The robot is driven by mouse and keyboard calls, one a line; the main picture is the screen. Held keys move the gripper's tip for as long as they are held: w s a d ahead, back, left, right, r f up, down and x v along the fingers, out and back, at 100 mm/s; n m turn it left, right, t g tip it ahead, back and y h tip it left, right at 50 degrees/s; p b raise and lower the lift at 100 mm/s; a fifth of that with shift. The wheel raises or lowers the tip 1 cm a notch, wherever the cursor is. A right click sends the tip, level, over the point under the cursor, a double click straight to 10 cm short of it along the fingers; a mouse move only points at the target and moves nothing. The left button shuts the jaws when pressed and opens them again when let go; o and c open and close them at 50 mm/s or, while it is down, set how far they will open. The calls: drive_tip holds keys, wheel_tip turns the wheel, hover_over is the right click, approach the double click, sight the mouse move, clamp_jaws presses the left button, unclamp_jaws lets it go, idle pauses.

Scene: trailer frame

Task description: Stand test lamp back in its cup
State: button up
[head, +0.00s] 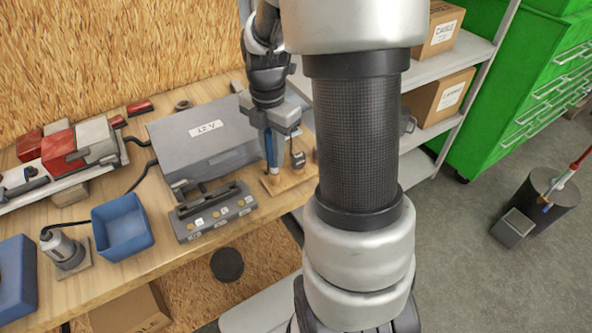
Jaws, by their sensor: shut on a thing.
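My gripper (271,133) points down over the right part of the bench. It is shut on a slim blue upright piece (271,150), which looks like the test lamp. Its lower end reaches down close to a small wooden board (289,182); I cannot tell whether it touches. A small dark, cup-like piece (298,159) stands on or by the board, just right of the blue piece. I cannot tell whether this is the lamp's cup. The fingers hide the upper part of the blue piece.
A grey case (200,135) and a dark switch strip (212,210) stand left of my gripper. A blue tray (122,227) and a grey cylindrical tool (63,250) are farther left. My arm blocks the bench's right end. Shelves with boxes (440,100) stand behind it.

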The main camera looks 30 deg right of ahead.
drive_tip(key=shift+f, duration=0.1)
drive_tip(key=o, duration=0.8)
drive_tip(key=shift+c, duration=0.2)
drive_tip(key=shift+o, duration=0.5)
drive_tip(key=o, duration=0.3)
drive_tip(key=shift+r+p, duration=2.85)
drive_tip(key=shift+r, duration=0.7)
